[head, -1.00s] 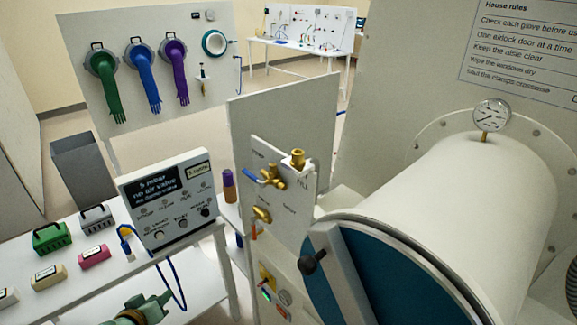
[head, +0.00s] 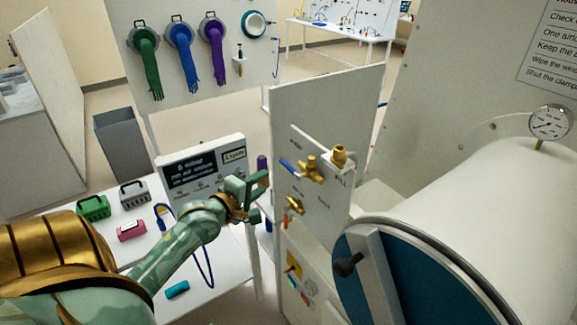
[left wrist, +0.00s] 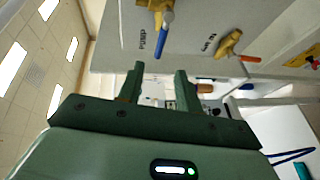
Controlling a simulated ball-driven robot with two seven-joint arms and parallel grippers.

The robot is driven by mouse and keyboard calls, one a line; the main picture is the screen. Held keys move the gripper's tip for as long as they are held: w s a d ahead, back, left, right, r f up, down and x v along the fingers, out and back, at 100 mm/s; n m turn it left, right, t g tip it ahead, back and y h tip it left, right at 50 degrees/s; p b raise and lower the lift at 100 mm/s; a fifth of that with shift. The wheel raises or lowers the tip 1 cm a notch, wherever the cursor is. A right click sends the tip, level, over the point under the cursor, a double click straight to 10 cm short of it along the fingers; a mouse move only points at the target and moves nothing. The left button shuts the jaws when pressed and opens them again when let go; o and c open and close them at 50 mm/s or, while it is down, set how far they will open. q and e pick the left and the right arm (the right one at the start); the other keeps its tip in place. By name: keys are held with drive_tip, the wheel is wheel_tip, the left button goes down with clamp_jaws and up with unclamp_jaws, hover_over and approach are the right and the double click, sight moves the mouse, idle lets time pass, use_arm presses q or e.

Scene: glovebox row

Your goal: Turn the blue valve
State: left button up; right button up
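The blue valve is a brass valve with a blue lever (head: 289,167) on the white upright panel, in the middle of the head view. Its lever points to the upper left there. The lever also shows in the left wrist view (left wrist: 166,40), just above the fingers, beside a label that seems to read PUMP. My left gripper (head: 260,197) is open and empty, to the left of the panel and a little below the lever. In the left wrist view its two fingers (left wrist: 158,84) stand apart, with nothing between them. My right gripper is not in view.
A second brass valve (head: 294,205) sits below, with an orange handle (left wrist: 250,59). The large white cylinder (head: 470,200) with a blue door fills the right. A display box (head: 190,175) stands behind my left arm.

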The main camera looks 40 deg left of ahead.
sight(286, 167)
use_arm(q)
drive_tip(key=x, duration=1.3)
drive_tip(key=shift+w, duration=0.1)
clamp_jaws()
